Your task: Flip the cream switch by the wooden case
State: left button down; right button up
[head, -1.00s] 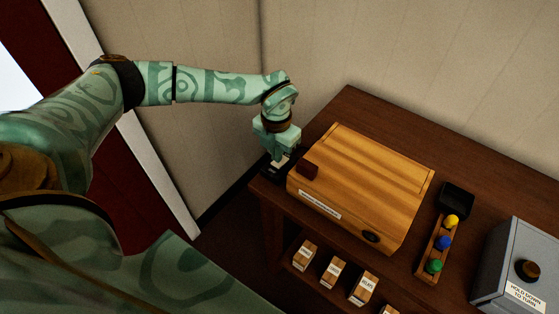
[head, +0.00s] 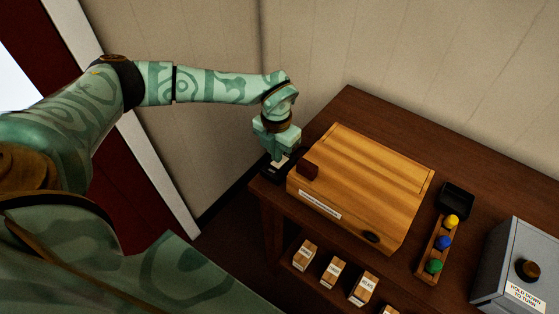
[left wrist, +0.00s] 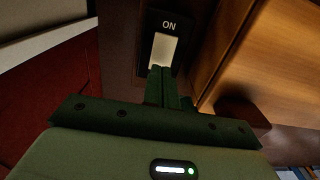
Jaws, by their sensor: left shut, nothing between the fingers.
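The cream switch (left wrist: 164,50) sits in a black plate marked ON in the left wrist view. In the head view my gripper mostly covers the black plate (head: 268,172) at the table's left end. My left gripper (left wrist: 160,74) is shut and empty, its fingertips at the lower end of the cream rocker; I cannot tell whether they touch it. It also shows in the head view (head: 277,158), pointing down beside the wooden case (head: 375,175). My right gripper is not in view.
A rack (head: 424,269) with yellow, blue and green balls and a small black tray (head: 457,200) stand right of the case. A grey box (head: 515,265) with a knob is farther right. Labelled blocks (head: 333,271) sit on a lower shelf. A wall stands behind.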

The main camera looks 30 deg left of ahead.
pick_arm(q)
jog(key=shift+f+b, duration=0.4)
jog(key=shift+f, duration=0.5)
dwell(0.5)
jog(key=shift+r, duration=0.1)
notch_tip(320, 180, up, 7)
jog(key=p, duration=0.6)
jog(key=shift+p, duration=0.3)
jog(key=shift+s+f, duration=0.1)
jog(key=shift+f, duration=0.1)
